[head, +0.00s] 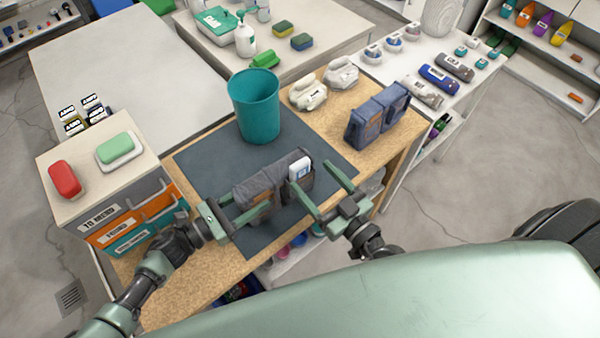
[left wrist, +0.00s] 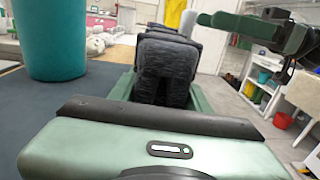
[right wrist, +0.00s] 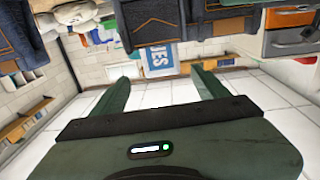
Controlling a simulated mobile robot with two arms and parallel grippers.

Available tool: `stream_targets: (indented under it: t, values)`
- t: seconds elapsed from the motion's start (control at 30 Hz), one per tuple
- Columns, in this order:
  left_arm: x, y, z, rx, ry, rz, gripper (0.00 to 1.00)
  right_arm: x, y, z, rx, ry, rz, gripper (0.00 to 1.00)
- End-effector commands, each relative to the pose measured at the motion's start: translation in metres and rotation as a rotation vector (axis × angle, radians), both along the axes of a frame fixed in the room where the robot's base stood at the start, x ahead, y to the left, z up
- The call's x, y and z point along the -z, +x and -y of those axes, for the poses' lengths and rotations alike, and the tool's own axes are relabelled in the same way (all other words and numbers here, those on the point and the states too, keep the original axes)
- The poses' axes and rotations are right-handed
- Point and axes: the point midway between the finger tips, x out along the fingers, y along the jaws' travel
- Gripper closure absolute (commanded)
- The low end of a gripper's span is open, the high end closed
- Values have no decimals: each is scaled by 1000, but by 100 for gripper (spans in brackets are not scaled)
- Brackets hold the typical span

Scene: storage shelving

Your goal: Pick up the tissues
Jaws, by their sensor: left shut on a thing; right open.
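A dark grey fabric organizer (head: 262,186) stands on the dark mat of the wooden table. The tissues (head: 300,169), a small white and blue pack, sit in its right end pocket. My left gripper (head: 250,206) is shut on the organizer's left part. The left wrist view shows the organizer (left wrist: 165,65) between its fingers. My right gripper (head: 322,186) is open and empty at the organizer's right end, close to the tissues. In the right wrist view the tissues (right wrist: 157,60) show a blue label, ahead of and between the open fingers, and their lower part is hidden in the pocket.
A teal bin (head: 256,105) stands behind the organizer on the mat (head: 205,158). A blue denim bag (head: 377,118) and two pale bundles (head: 308,92) are at the table's right and back. A drawer unit (head: 125,215) stands at the left.

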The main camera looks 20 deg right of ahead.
Motion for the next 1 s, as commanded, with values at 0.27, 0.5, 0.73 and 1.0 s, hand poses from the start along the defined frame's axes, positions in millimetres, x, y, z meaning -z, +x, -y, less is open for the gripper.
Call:
stream_targets:
  t: [0.27,0.5,0.73,1.0]
  values:
    - [0,0,0,0,1,-1,100,0,33,-11,-2,0,1,25]
    - [0,0,0,0,1,-1,100,3,61,-20,0,3,1,25]
    - [0,0,0,-1,1,-1,100,4,83,-27,-2,0,-1,25]
    - [0,0,0,-1,1,-1,100,4,83,-27,-4,-1,-2,37]
